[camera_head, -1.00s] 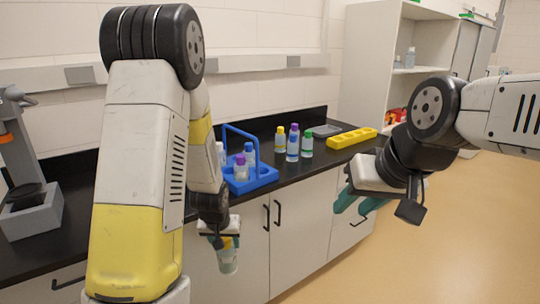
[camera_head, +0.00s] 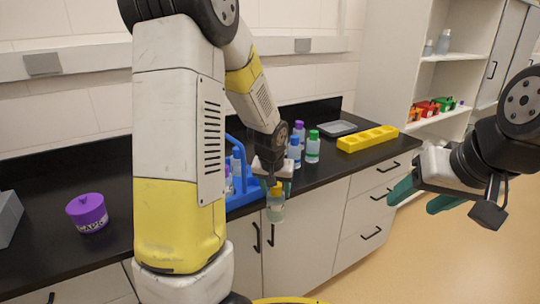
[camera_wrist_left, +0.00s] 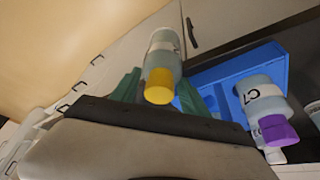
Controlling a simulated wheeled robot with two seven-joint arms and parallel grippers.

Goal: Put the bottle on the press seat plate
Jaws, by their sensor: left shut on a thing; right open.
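My left gripper (camera_head: 274,184) is shut on a pale bottle (camera_head: 275,209) with a yellow cap. The bottle hangs roughly upright in front of the counter's front edge, before the cabinet doors. In the left wrist view the yellow cap (camera_wrist_left: 159,86) points toward the camera, between the green fingers. A grey block (camera_head: 7,219) at the left edge of the head view looks like the base of the press. The rest of the press is out of frame, and its seat plate cannot be made out. My right gripper (camera_head: 422,197) is open and empty over the floor at right.
A blue rack (camera_head: 242,198) holding bottles stands close behind my left gripper, partly hidden by my arm. Purple-capped, blue-capped and green-capped bottles (camera_head: 313,149) stand right of it.

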